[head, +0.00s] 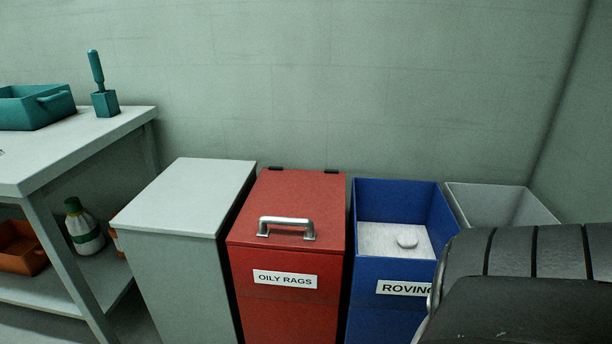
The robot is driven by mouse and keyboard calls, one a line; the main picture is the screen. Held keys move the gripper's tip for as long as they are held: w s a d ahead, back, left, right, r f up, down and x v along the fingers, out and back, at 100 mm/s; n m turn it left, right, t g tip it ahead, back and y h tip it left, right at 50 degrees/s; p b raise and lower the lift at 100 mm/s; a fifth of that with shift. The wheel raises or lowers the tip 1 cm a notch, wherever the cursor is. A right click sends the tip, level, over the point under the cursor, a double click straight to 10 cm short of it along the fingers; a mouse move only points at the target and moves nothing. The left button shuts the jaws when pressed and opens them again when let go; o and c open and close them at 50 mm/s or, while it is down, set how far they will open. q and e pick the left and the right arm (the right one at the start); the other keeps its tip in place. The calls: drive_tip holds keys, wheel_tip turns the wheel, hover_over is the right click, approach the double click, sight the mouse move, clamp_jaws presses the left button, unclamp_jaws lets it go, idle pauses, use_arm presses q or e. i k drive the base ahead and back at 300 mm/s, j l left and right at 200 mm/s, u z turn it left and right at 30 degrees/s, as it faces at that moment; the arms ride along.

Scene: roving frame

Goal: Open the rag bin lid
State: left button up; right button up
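The rag bin (285,312) is a red box with a white label reading "OILY RAGS", standing in the middle of the head view. Its red lid (300,198) lies flat and closed, with two dark hinges at the back edge by the wall. A silver bar handle (287,222) stands on the lid near its front edge. Neither of my grippers is in view. A dark ribbed part, probably of my own right arm, fills the lower right corner and is not touching the red bin.
A grey closed cabinet (190,195) stands close on the left, and an open blue bin (370,195) labelled "ROVING" close on the right. An open grey bin (500,200) is beyond it. A workbench (80,145) with a teal tray (35,108) is at the left.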

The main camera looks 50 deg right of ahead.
sight(302, 210)
drive_tip(key=l+z, duration=0.1)
drive_tip(key=z, duration=0.65)
drive_tip(key=i+l+z, duration=0.1)
drive_tip(key=z, duration=0.65)
